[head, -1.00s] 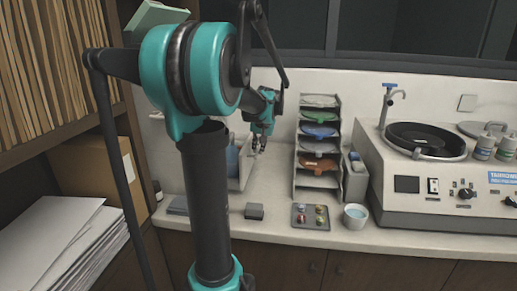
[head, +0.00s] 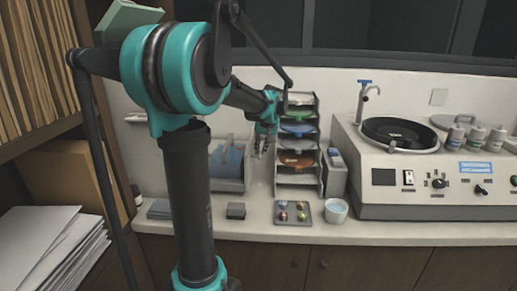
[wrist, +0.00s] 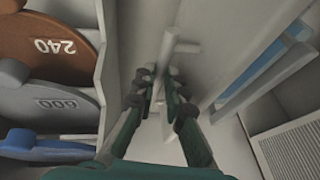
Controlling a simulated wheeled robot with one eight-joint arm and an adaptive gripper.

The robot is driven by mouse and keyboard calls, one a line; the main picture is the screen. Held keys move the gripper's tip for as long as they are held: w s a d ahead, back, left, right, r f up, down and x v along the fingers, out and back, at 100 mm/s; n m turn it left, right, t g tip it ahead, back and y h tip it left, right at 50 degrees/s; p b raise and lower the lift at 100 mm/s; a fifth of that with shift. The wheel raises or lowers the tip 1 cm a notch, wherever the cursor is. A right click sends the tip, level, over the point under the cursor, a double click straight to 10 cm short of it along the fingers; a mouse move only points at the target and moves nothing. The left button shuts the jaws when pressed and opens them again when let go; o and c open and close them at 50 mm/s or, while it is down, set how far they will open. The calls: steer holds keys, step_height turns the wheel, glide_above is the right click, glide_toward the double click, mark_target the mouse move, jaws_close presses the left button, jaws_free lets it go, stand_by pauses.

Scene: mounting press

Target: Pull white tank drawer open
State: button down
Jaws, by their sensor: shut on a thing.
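The white tank drawer (head: 247,165) stands left of the rack of colored discs in the head view, with blue contents behind its pale front panel. My gripper (head: 262,153) is at the right side of this panel, between it and the rack. In the wrist view the drawer's pale front panel (wrist: 225,45) fills the upper middle, with a light bar handle (wrist: 168,45) projecting from it. My gripper (wrist: 159,92) has its fingers closed on either side of the handle. The fingers hide part of the handle, and my arm hides the tank's left part.
The disc rack (head: 297,186) stands close to the right of my gripper; its wall (wrist: 112,70) and numbered discs show at left in the wrist view.

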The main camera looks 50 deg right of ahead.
steer(key=c, duration=1.9)
jaws_free()
steer(key=shift+o, duration=0.2)
steer(key=v, duration=1.2)
